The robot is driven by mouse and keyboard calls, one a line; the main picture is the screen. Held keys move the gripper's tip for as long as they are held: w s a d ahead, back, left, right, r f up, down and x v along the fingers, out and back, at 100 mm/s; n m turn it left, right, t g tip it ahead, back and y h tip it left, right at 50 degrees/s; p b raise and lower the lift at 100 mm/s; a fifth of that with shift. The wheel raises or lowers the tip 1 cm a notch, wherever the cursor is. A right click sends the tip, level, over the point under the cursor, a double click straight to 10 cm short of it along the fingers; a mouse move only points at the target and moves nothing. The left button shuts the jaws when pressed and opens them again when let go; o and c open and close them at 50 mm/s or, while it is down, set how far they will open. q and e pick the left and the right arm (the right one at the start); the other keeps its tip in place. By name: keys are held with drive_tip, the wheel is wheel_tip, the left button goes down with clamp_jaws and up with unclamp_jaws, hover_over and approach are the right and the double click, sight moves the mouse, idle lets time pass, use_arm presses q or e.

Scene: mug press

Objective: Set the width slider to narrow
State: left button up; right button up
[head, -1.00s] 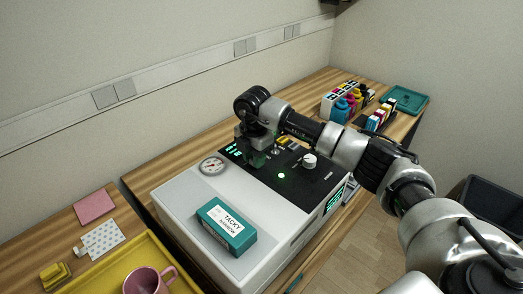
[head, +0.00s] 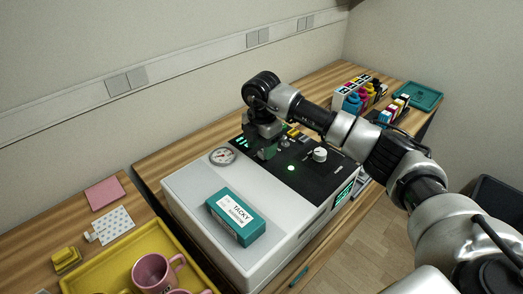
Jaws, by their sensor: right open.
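The press (head: 205,188) is a white box with a black control panel (head: 318,178) on its top right part. The panel carries a white knob (head: 320,154), a lit green light (head: 291,168), yellow parts (head: 292,132) and small green markings at the left. My right gripper (head: 266,153) points down at the panel's left part, beside the green markings. Its jaws are open. The width slider cannot be made out; the gripper and arm cover part of the panel. Whether the fingers touch anything is unclear. My left gripper is not in view.
A teal box labelled "TACKY NARROW" (head: 236,216) lies on the press near a round gauge (head: 222,156). A yellow tray (head: 88,279) with a pink mug (head: 153,272) is at front left. Ink bottles (head: 352,103) and a teal tray (head: 424,96) stand at the back right.

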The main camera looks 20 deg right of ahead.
sight(261, 153)
wheel_tip(261, 153, up, 9)
drive_tip(key=b, duration=0.1)
drive_tip(key=shift+a+r, duration=0.1)
idle(0.5)
